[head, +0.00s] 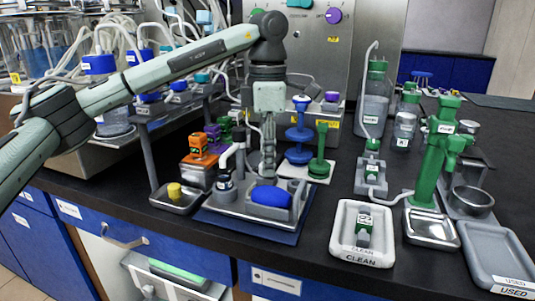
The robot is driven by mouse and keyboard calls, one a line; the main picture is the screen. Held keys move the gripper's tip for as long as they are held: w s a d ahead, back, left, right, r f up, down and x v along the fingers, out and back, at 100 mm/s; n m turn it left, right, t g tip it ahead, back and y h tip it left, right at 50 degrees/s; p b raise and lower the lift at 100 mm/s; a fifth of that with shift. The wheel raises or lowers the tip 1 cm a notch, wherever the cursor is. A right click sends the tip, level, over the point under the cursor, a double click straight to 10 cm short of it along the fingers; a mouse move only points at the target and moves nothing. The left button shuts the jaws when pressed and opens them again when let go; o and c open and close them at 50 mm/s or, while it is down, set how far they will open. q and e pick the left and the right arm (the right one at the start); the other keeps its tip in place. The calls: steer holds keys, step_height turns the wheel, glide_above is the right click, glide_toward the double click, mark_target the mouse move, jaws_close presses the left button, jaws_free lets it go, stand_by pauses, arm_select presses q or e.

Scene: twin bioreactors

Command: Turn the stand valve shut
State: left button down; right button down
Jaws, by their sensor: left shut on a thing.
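My left gripper (268,174) points straight down over the grey unit on the blue mat (232,224). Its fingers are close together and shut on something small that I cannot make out. A blue rounded piece (270,196) lies in the grey unit just below the fingertips. A dark upright with white tubing (225,182) stands beside them on the left. A green stand (432,160) with a side fitting (458,143) rises at the right, well apart from my gripper. I cannot tell which fitting is the stand valve or how far it is turned. My right gripper is not in view.
An orange-topped block (197,146) and a small tray with a yellow piece (174,192) are left of the mat. The CLEAN tray (362,254) and USED tray (505,262) lie near the front edge.

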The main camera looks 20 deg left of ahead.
arm_select(q)
steer(key=shift+m, duration=1.1)
steer(key=c, duration=1.5)
jaws_free()
step_height(320, 180, up, 12)
